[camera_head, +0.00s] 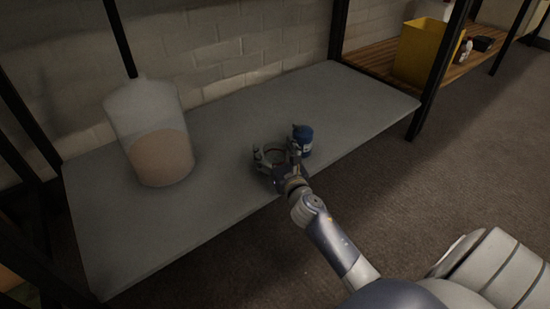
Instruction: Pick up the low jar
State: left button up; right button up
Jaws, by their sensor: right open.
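A small blue jar (303,138) with a pale band low on its side stands upright on the grey shelf (250,115), near its front edge. My right gripper (276,154) is open over the shelf, just left of the blue jar. Its right finger is close to the jar and partly overlaps it in the picture; I cannot tell whether they touch. A small rounded shape shows between the fingers, too dark to tell if it is an object or part of the gripper. My left gripper is not in view.
A large whitish container (150,130) with a tan lower part stands at the shelf's left. Dark posts rise at the shelf's ends. A yellow bin (420,52) and small items stand on a wooden shelf (372,58) at back right. The shelf's right part is clear.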

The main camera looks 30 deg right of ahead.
jog(key=c, duration=1.3)
jog(key=shift+o, duration=0.2)
jog(key=shift+r, duration=0.1)
